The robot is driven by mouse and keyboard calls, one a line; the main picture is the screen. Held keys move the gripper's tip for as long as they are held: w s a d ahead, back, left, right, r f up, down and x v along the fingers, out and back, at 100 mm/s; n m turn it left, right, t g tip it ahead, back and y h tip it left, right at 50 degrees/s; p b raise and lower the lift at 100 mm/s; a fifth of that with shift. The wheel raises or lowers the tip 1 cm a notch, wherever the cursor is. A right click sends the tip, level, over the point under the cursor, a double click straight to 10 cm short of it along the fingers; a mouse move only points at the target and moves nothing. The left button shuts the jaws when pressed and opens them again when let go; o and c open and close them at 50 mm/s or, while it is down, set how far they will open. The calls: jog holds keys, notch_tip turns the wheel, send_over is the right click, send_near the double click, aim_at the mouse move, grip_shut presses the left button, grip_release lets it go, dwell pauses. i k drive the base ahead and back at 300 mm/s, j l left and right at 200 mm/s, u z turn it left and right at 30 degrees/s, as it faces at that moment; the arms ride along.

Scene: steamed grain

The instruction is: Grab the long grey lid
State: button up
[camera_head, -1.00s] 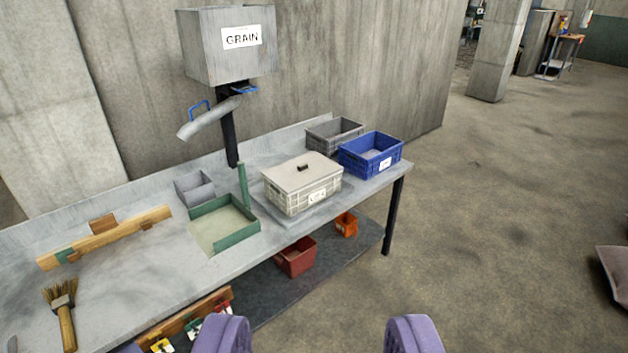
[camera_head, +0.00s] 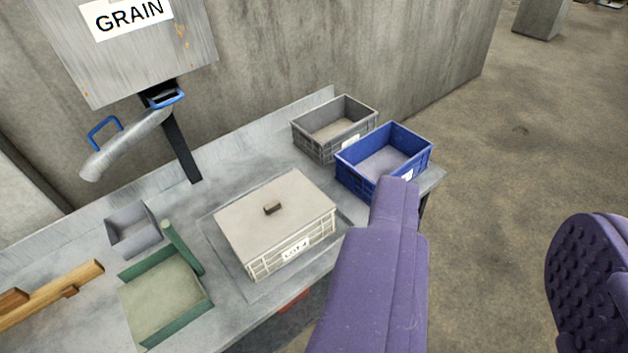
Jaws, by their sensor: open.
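A pale grey lid (camera_head: 250,222) with a small dark knob lies on top of a whitish crate (camera_head: 297,250) on the workbench. The lid looks flat and shut over the crate, whose front bears a label. My gripper (camera_head: 497,210) is open, with its two purple fingers wide apart and nothing between them. It is to the right of the lid and nearer to me, apart from it. In the picture, the left finger covers part of the bench edge and the front of the blue crate.
A blue crate (camera_head: 353,178) and a dark grey crate (camera_head: 313,143) stand open behind the lidded crate. A grain hopper (camera_head: 150,60) with a spout is at upper left. A green-edged tray (camera_head: 150,325) lies left. Open floor (camera_head: 500,140) is at right.

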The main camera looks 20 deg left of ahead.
aim_at(256, 222)
jog(key=i+l, duration=0.15)
jog(key=i, duration=0.35)
jog(key=i+l, duration=0.15)
jog(key=i, duration=0.4)
jog(key=i+u, duration=0.15)
jog(key=u, duration=0.3)
jog(key=i+l+u, duration=0.1)
jog(key=u, duration=0.35)
jog(key=i+l+u, duration=0.15)
jog(key=u, duration=0.3)
jog(key=i+l+u, duration=0.1)
jog(key=u, duration=0.3)
jog(key=i+l+u, duration=0.15)
jog(key=u, duration=0.25)
jog(key=i+l+u, duration=0.15)
jog(key=u, duration=0.2)
jog(key=i+l+u, duration=0.15)
jog(key=u, duration=0.25)
jog(key=l, duration=0.1)
